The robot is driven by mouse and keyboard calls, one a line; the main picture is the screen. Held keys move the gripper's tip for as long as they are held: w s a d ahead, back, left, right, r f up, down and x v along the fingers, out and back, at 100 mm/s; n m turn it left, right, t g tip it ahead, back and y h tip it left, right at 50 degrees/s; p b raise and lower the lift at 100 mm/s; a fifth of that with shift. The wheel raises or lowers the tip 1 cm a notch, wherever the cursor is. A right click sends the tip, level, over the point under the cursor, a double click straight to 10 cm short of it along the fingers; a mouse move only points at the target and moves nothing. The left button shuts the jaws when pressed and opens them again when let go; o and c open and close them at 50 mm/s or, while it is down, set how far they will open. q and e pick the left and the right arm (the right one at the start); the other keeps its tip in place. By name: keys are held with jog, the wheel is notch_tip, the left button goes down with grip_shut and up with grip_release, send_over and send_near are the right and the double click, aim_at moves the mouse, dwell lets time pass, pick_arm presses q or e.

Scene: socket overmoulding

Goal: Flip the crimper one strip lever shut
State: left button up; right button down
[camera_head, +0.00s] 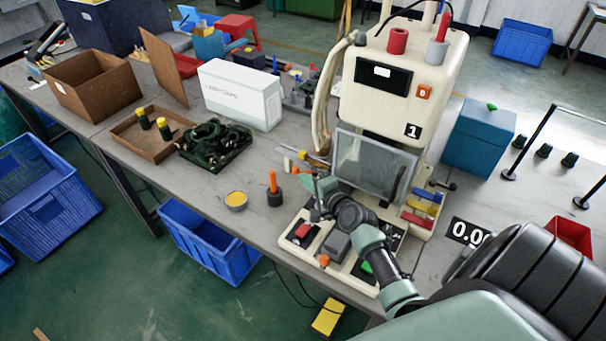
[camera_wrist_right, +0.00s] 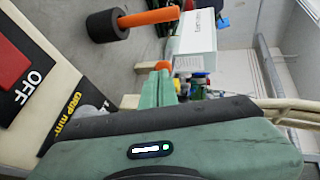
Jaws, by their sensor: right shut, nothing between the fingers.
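Crimper one is the cream machine (camera_head: 405,65) marked 1, with a clear guard (camera_head: 372,163) on its front. A short lever-like rod with a yellow part (camera_head: 312,159) sticks out left of the guard; I cannot tell for sure that it is the strip lever. My right gripper (camera_head: 317,187) is just below and in front of that rod, its green fingers shut and empty. In the right wrist view the closed fingertips (camera_wrist_right: 165,80) are close to a small orange piece (camera_wrist_right: 162,66); contact is unclear. My left gripper is not in view.
An upright orange handle on a black base (camera_head: 274,190) stands left of the gripper, beside a yellow-filled tin (camera_head: 236,200). The machine's base has an OFF switch plate (camera_wrist_right: 24,88). A white box (camera_head: 240,95) and a dark green tray (camera_head: 215,147) lie farther left.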

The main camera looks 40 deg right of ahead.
aim_at(297, 170)
jog(key=shift+w+d, duration=0.1)
jog(key=shift+w, duration=1)
jog(key=shift+w+r, duration=0.1)
jog(key=shift+w, duration=0.65)
jog(key=shift+r, duration=0.25)
